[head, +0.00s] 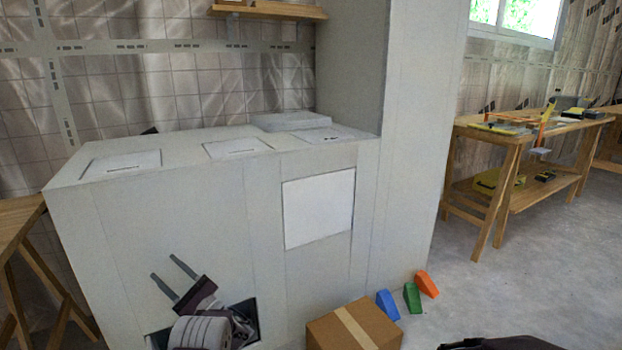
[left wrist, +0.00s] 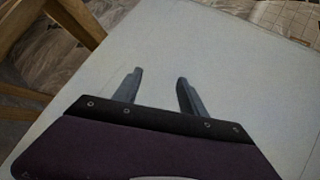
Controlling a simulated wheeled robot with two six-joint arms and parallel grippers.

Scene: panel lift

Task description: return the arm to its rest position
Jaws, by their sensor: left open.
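My left arm comes up from the bottom of the head view, and its left gripper (head: 163,266) is open and empty. Its two grey fingers are apart and point up and left, in front of the pale grey cabinet (head: 215,215). In the left wrist view the open left gripper (left wrist: 160,76) has nothing between its fingers, with a plain pale surface behind them. I cannot tell how far the fingers are from that surface. My right gripper is not in view.
A white square panel (head: 318,208) is on the cabinet front. A dark opening (head: 248,312) shows low on the front, partly behind my arm. A cardboard box (head: 380,322) and blue (head: 387,304), green (head: 412,297) and orange (head: 427,284) wedges stand on the floor. A wooden workbench (head: 500,150) stands right.

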